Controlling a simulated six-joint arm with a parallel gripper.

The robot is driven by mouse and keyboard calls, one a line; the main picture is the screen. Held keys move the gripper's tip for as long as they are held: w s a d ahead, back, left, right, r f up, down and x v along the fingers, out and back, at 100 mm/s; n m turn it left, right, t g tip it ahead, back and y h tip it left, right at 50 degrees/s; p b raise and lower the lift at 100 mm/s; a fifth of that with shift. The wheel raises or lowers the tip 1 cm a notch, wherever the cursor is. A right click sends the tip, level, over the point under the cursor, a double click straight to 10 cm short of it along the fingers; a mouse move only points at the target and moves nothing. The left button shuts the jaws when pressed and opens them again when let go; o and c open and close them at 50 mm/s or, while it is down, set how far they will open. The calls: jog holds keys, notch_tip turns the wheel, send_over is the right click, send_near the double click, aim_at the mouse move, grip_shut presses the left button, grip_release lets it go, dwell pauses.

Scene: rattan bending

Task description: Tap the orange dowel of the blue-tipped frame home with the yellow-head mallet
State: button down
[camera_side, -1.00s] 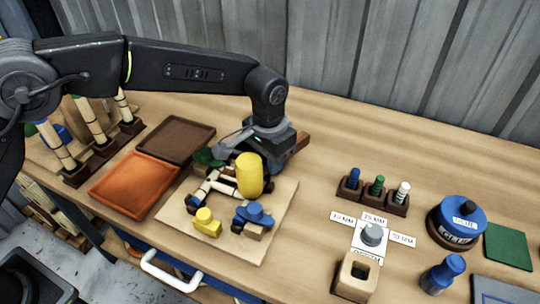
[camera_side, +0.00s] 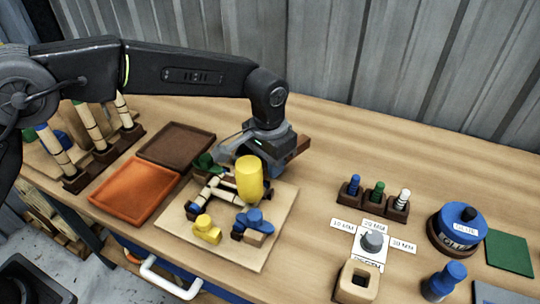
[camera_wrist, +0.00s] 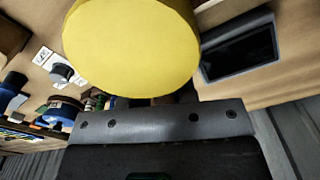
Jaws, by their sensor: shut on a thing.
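The yellow mallet head (camera_side: 249,178) stands over the back right of a pale rattan frame (camera_side: 216,188) on a wooden board (camera_side: 275,221). My gripper (camera_side: 265,152) is shut on the mallet, behind the head; the handle is mostly hidden. In the wrist view the yellow head (camera_wrist: 130,45) fills the upper middle and blocks what lies behind it. A blue clamp (camera_side: 254,217), a yellow clamp (camera_side: 207,230) and a green clamp (camera_side: 205,162) sit around the frame. I cannot make out the orange dowel or the blue tip, nor whether the head touches the frame.
An orange tray (camera_side: 134,188) and a brown tray (camera_side: 176,146) lie left of the board. A rack of rattan pieces (camera_side: 103,158) stands at far left. To the right are small coloured pegs in a holder (camera_side: 373,201), a wooden block (camera_side: 356,281) and a blue tin (camera_side: 457,227).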

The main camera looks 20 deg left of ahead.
jog(key=shift+f, duration=0.9)
jog(key=shift+r, duration=0.1)
jog(key=shift+r, duration=1.7)
jog(key=shift+f, duration=0.35)
